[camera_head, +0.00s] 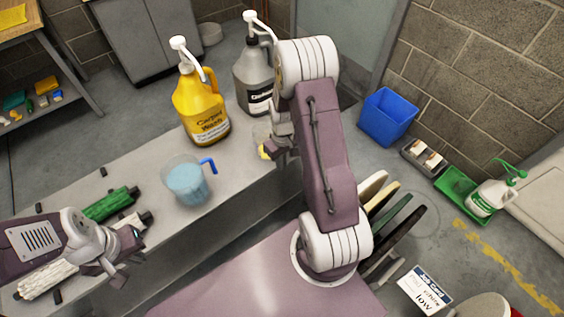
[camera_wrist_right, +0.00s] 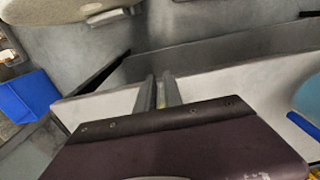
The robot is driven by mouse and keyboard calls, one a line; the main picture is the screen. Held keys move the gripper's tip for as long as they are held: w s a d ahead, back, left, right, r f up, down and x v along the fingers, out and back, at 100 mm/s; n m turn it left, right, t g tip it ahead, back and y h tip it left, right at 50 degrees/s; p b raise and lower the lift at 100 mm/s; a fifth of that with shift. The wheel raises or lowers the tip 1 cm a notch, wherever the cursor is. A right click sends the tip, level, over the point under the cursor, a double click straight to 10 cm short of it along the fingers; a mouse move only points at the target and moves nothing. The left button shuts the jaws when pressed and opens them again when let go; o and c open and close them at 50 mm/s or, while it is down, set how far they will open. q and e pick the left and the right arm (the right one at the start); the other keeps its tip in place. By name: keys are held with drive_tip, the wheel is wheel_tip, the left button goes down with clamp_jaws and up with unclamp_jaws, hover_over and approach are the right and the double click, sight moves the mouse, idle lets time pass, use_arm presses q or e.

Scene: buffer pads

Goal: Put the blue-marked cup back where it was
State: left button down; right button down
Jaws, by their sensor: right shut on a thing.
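A clear cup with a blue handle (camera_head: 187,182), holding pale blue liquid, stands upright on the grey bench. Its blue part also shows at the right edge of the right wrist view (camera_wrist_right: 307,100). A second clear cup with a yellow mark (camera_head: 262,135) is mostly hidden by my right arm, near the bench's far end. My right gripper (camera_head: 272,151) is shut on the yellow-marked part, a yellowish strip between its fingers (camera_wrist_right: 163,90); it is apart from the blue-handled cup. My left gripper (camera_head: 108,272) is over the bench's near left end; its finger gap is unclear.
A yellow jug (camera_head: 200,105) and a grey jug (camera_head: 252,80), both with pumps, stand behind the cups. Green (camera_head: 110,204) and white rolls lie near my left gripper. A blue bin (camera_head: 387,116) and a green tray (camera_head: 462,195) are on the floor at right.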

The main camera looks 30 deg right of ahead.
drive_tip(key=shift+f, duration=0.15)
drive_tip(key=c, duration=1.5)
unclamp_jaws()
wheel_tip(320, 180, up, 12)
drive_tip(key=r+p, duration=0.1)
drive_tip(key=p, duration=0.3)
drive_tip(key=s+a+r+m+t, duration=0.1)
drive_tip(key=s+a+r, duration=0.2)
drive_tip(key=s+a, duration=0.85)
drive_tip(key=r+p, duration=0.7)
drive_tip(key=w+r+p, duration=0.1)
drive_tip(key=r+p, duration=0.3)
drive_tip(key=shift+w+a+r, duration=0.1)
drive_tip(key=shift+r, duration=0.05)
